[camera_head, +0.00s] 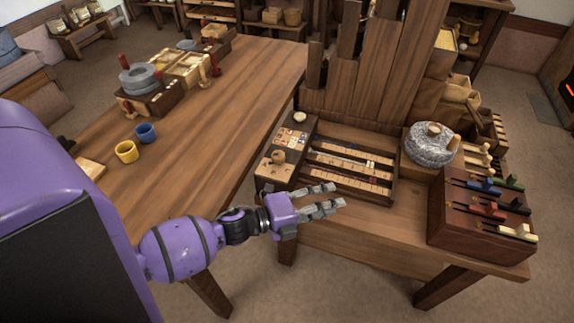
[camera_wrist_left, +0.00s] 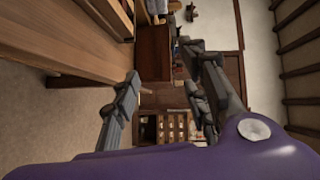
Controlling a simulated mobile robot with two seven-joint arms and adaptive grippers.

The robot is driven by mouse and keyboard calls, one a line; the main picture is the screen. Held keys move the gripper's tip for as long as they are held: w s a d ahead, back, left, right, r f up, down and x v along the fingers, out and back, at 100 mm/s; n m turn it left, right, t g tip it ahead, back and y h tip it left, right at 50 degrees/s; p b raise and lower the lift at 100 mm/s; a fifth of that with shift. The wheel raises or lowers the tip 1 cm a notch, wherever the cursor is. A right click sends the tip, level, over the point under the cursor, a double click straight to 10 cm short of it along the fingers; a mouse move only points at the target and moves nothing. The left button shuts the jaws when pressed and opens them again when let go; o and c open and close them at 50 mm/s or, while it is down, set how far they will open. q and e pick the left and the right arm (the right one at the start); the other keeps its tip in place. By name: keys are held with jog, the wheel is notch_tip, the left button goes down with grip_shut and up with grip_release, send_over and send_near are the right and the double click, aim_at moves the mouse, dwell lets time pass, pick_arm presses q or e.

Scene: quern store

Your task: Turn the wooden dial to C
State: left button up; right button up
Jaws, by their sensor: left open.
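A small round wooden dial (camera_head: 278,157) sits on the front part of a wooden box (camera_head: 268,172) at the left end of the right-hand table. Its letters are too small to read, so I cannot tell where it points. My left gripper (camera_head: 335,195) is open and empty, in front of the table edge and to the right of the dial, apart from it. The left wrist view shows the two fingers spread (camera_wrist_left: 162,75) with nothing held between them; I cannot make out the dial there. My right gripper is not in view.
A rack of sliders (camera_head: 345,168) lies right of the dial box. A grey quern stone (camera_head: 430,145) and a dark lever box (camera_head: 480,217) stand further right. Yellow (camera_head: 126,152) and blue (camera_head: 146,132) cups stand on the left table, whose middle is clear.

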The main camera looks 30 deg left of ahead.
pick_arm(q)
jog(key=w+m+g+h+b, duration=0.3)
jog(key=w+m+g+h, duration=0.15)
jog(key=m, duration=0.75)
jog(key=m+g+y+b, duration=1)
jog(key=m+y, duration=0.1)
jog(key=m, duration=0.7)
send_near(279, 152)
jog(key=f, duration=0.2)
jog(key=shift+t+h, duration=0.25)
jog(key=shift+h, duration=0.1)
jog(key=x, duration=0.6)
jog(key=shift+s+d, duration=0.1)
jog(key=shift+s, duration=0.3)
jog(key=shift+d+f, duration=0.15)
jog(key=shift+f, duration=0.35)
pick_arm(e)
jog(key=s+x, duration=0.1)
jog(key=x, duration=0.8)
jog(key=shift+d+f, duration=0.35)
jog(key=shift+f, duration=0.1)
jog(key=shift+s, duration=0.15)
